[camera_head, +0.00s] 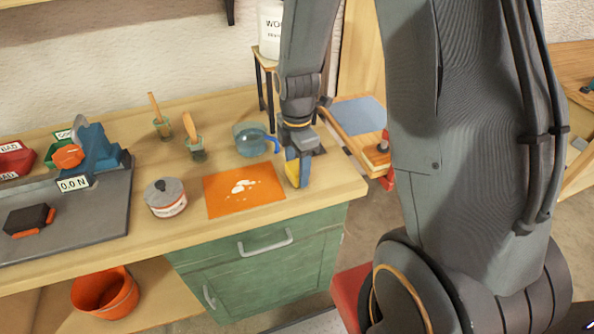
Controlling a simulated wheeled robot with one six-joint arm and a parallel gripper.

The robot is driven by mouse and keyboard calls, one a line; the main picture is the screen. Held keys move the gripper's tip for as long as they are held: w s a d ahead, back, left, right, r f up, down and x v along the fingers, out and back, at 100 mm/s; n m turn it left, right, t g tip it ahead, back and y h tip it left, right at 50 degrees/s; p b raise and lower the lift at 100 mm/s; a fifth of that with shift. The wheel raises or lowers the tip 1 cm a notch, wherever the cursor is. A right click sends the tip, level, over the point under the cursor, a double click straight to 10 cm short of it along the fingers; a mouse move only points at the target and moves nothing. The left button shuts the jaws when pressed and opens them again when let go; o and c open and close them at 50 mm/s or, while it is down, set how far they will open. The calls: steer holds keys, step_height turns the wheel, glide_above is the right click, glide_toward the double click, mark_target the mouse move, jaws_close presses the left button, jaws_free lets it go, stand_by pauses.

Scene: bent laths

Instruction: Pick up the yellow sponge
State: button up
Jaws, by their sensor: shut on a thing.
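The yellow sponge (291,173) is at the right end of the workbench, just right of an orange mat. My gripper (297,168) points down over it and is shut on it. A blue finger of the gripper covers the sponge's right side, so only a yellow part shows. I cannot tell whether the sponge touches the bench top.
The orange mat (225,194) with white smears lies on the workbench (147,228). A lidded tin (165,198), a blue-green jug (250,139) and two brushes in jars stand nearby. A grey tray (90,226) with a blue tool is at left. An orange bucket (106,293) sits below.

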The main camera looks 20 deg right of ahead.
mark_target(297, 167)
step_height(297, 167, up, 9)
steer(key=shift+r+b, duration=0.2)
steer(key=shift+b, duration=0.75)
